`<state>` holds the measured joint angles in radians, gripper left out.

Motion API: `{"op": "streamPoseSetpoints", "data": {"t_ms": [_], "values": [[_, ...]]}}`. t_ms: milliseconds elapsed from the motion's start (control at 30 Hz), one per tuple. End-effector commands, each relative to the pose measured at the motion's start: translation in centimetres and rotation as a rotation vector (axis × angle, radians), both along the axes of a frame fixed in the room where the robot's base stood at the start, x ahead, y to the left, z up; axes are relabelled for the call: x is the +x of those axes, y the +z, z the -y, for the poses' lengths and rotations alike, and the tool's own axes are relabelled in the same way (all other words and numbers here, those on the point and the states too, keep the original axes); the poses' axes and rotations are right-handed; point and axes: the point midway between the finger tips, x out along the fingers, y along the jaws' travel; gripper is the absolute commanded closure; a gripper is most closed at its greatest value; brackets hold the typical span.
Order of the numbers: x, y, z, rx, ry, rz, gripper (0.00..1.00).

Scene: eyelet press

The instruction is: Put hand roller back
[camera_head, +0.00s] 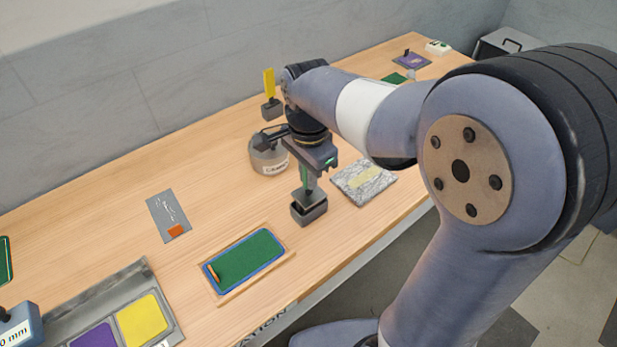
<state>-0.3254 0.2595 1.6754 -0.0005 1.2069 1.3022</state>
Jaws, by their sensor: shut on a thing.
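My gripper (308,172) points down over the table and is shut on a tool with a green handle (304,181), which I take to be the hand roller. Its dark grey lower end (308,196) is at the top of a dark block-like holder (309,213). I cannot tell whether it sits in the holder or is just above it. My fingers hide much of the handle. A similar dark block with a yellow upright handle (269,84) stands farther back.
A round grey container (268,160) stands just left of my gripper, and a marbled slab (364,186) lies close on its right. A wooden tray (283,261) with a green panel (245,259) lies in front. A grey card (165,212) lies left, with clear wood around it.

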Motion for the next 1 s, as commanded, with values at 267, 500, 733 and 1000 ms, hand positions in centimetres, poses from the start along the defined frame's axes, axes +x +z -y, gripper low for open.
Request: {"op": "streamPoseSetpoints", "data": {"t_ms": [267,500,733,1000], "values": [[0.0,-1.5,0.0,0.001,0.000,0.002,1.00],[0.0,-1.9,0.0,0.001,0.000,0.001,1.00],[0.0,-2.3,0.0,0.000,0.000,0.000,0.85],[0.0,-2.3,0.0,0.000,0.000,0.000,0.67]]}}
